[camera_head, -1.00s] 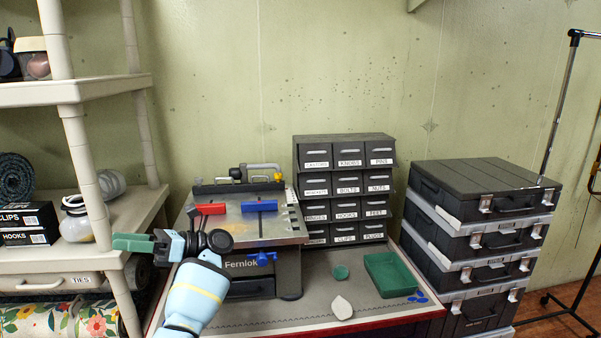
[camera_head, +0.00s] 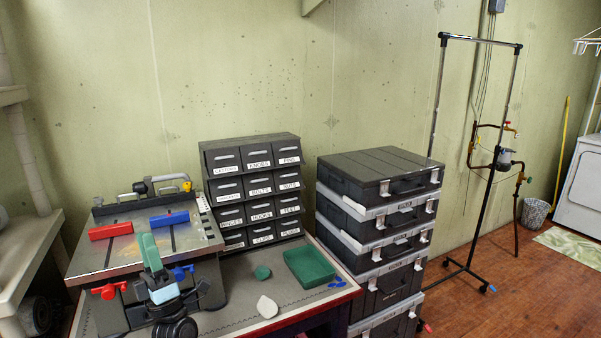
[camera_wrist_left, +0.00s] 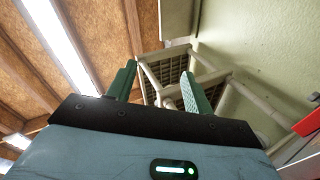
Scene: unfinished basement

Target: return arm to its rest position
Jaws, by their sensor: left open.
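My left gripper (camera_head: 151,255) has green fingers and stands upright in front of the metal-topped bench tool (camera_head: 135,250) in the head view. In the left wrist view its two green fingers (camera_wrist_left: 160,88) are spread apart with nothing between them, and they point toward the shelf and ceiling. The left forearm is mostly below the bottom edge of the head view. My right gripper is not in any view.
The workbench (camera_head: 285,268) holds a drawer cabinet (camera_head: 253,143), a green tray (camera_head: 309,266) and a pale flat piece (camera_head: 267,307). Stacked black cases (camera_head: 380,165) stand to the right, then a metal rack (camera_head: 437,100). A shelf unit (camera_head: 35,235) is at the left edge. Open floor lies at right.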

